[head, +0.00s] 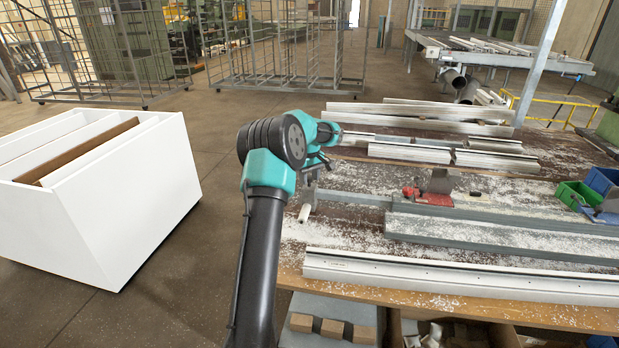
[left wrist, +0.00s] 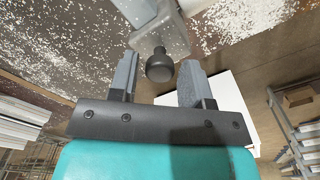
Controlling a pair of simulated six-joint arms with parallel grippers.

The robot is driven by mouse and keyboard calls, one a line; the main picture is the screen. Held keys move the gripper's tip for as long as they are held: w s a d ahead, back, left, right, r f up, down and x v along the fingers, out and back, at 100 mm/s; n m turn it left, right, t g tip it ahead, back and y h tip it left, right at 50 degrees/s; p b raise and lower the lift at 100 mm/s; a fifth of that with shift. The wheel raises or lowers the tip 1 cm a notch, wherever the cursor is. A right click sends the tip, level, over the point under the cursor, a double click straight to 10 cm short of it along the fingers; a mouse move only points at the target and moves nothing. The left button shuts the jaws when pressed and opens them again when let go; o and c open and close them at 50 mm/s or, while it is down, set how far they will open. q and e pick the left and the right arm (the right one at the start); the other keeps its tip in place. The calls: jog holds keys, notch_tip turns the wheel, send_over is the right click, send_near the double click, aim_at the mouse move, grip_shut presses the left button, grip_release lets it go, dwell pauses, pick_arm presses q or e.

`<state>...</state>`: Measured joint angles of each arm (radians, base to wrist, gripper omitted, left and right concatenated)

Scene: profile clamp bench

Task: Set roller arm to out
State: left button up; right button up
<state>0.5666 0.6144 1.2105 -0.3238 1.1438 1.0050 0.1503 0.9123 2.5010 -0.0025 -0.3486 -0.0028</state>
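My left gripper (head: 314,168) is at the left end of the bench, partly hidden by my own wrist in the head view. In the left wrist view its two grey fingers (left wrist: 157,66) are apart, with a black round knob (left wrist: 159,68) between them. There are visible gaps on both sides of the knob. The knob sits on a grey metal bracket, which I take to be the roller arm (left wrist: 163,38). In the head view a short white roller (head: 304,213) hangs at the bench's left end, below my gripper. My right gripper is not in view.
The wooden bench (head: 350,223) carries long metal profiles (head: 450,275), a red clamp (head: 428,197) and white shavings. Green (head: 570,193) and blue bins stand at its right. A white slotted cart (head: 130,215) stands left, with open floor between.

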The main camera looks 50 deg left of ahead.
pick_arm(q)
jog(key=shift+o, duration=0.9)
jog(key=shift+r, duration=0.1)
notch_tip(320, 180, up, 17)
dwell(0.4)
